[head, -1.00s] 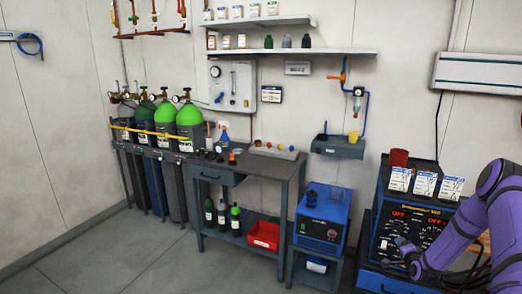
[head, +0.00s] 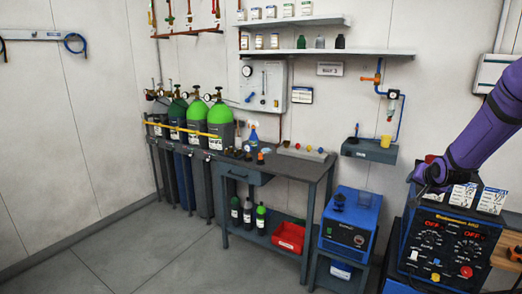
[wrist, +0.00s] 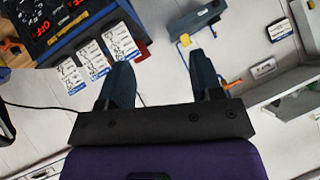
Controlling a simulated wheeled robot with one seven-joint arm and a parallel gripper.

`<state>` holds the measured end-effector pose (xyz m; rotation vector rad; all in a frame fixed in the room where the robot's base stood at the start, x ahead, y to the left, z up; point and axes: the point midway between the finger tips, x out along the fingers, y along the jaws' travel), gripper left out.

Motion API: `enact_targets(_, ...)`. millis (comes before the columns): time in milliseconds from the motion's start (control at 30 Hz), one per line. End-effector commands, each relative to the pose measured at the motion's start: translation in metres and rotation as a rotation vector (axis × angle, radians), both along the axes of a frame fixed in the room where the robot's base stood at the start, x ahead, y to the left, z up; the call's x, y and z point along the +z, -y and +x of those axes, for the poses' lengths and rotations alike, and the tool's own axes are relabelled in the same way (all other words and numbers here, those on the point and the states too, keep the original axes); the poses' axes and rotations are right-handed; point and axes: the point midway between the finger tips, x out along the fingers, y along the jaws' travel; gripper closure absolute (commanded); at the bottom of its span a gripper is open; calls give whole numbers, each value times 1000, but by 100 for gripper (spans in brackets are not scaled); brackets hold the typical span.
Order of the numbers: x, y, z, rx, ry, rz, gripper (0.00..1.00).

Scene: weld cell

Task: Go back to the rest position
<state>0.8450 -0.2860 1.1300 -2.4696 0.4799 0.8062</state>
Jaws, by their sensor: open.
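My purple arm reaches in from the right in the head view. My gripper (head: 430,180) is raised at the top of the blue welding machine (head: 440,240), in front of a red cup (head: 431,158). In the wrist view my gripper (wrist: 165,75) shows two dark fingers spread apart with nothing between them. The welding machine (wrist: 62,50) with its white cards (wrist: 95,58) lies to the left of the fingers there. From these views I cannot tell the exact gap between my gripper and the machine.
A workbench (head: 285,166) with small items stands at centre, with gas cylinders (head: 220,130) to its left. A blue box (head: 348,230) sits on a low stand. A small wall shelf (head: 370,150) holds a yellow cup (head: 386,141). The floor (head: 150,260) at front left is clear.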

Motion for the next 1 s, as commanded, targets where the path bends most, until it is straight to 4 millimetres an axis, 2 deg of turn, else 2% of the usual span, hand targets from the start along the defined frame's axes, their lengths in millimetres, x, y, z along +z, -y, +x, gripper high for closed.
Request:
enact_targets(33, 19, -12, -8, 17, -13, -22, 41)
enact_targets(100, 39, -26, -20, 37, -42, -47, 41)
enact_targets(267, 80, -57, -53, 84, -105, -99, 41)
enact_targets(500, 131, -102, -115, 159, -194, -160, 41)
enact_targets(700, 163, -136, -175, 227, -259, -197, 41)
enact_targets(1000, 190, -178, -274, 350, -350, -229, 41)
